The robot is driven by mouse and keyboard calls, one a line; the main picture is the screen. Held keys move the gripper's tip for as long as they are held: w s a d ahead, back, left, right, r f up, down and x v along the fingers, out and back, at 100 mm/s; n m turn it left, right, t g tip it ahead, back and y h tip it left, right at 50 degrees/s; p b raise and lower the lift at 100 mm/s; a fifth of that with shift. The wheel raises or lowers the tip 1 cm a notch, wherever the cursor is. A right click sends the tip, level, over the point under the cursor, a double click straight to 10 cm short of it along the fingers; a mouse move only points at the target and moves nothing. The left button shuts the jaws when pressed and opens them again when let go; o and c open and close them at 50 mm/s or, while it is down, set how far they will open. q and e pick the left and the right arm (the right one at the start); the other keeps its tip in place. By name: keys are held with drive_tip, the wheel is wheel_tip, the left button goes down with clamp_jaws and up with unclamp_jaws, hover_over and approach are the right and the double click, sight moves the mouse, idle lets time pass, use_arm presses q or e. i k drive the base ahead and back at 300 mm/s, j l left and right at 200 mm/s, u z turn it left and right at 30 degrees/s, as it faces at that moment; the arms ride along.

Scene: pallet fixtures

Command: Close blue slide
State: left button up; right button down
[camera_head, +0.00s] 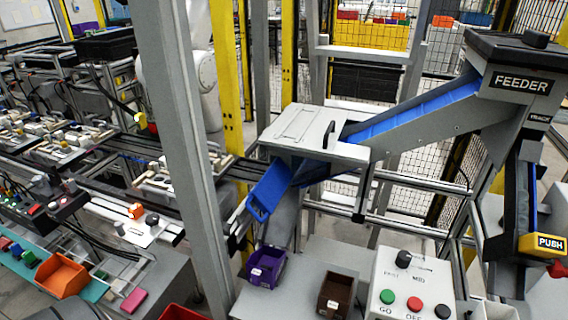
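The blue slide (268,190) sticks out below the left side of a grey housing (315,130). It is tilted, with its lower end pointing down and left, and it has a slot-like opening near that end. Its upper end goes under the housing and is partly hidden. A longer blue-lined chute (420,108) runs from the feeder down to the housing. Neither of my grippers shows in the head view, and nothing is seen touching the slide.
A grey upright post (178,150) stands left of the slide. Below are a purple bin (266,268), a brown bin (337,294) and a button panel (415,290). The feeder (520,75) and a PUSH unit (541,243) stand at right. An orange bin (63,276) lies left.

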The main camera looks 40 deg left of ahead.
sight(269, 191)
drive_tip(key=u, duration=0.8)
